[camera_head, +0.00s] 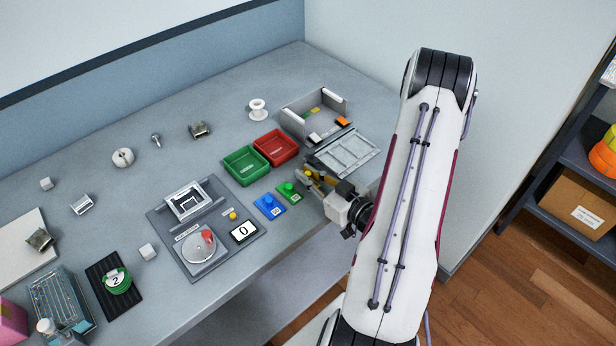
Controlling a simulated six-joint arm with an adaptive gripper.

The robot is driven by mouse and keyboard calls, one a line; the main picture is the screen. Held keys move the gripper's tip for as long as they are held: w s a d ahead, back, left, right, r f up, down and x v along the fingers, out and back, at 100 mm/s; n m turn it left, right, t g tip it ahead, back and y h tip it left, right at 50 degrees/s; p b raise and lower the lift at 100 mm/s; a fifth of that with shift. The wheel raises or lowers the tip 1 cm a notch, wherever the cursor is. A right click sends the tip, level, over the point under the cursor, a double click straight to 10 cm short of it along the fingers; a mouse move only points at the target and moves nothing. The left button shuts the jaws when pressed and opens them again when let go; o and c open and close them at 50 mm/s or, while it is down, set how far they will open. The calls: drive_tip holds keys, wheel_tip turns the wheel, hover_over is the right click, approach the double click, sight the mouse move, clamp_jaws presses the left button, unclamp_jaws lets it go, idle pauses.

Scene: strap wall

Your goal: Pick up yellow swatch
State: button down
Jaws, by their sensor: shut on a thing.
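The yellow swatch (308,173) shows as a small patch of yellow at the fingertips of my gripper (312,177). My gripper is shut on it, and the fingers hide most of it. I cannot tell whether it touches the table or is lifted. A green swatch (289,187) with a knob and label lies just left of my gripper. A blue swatch (268,201) of the same form lies further left.
Green (246,180) and red (293,160) trays stand behind the swatches. A grey panel (365,150) and a walled grey box (285,119) holding small coloured pieces are close behind my gripper. A grey board (158,220) with a dial and display lies left.

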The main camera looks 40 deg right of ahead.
sight(308, 173)
drive_tip(key=shift+r, duration=0.15)
drive_tip(key=shift+r, duration=4.85)
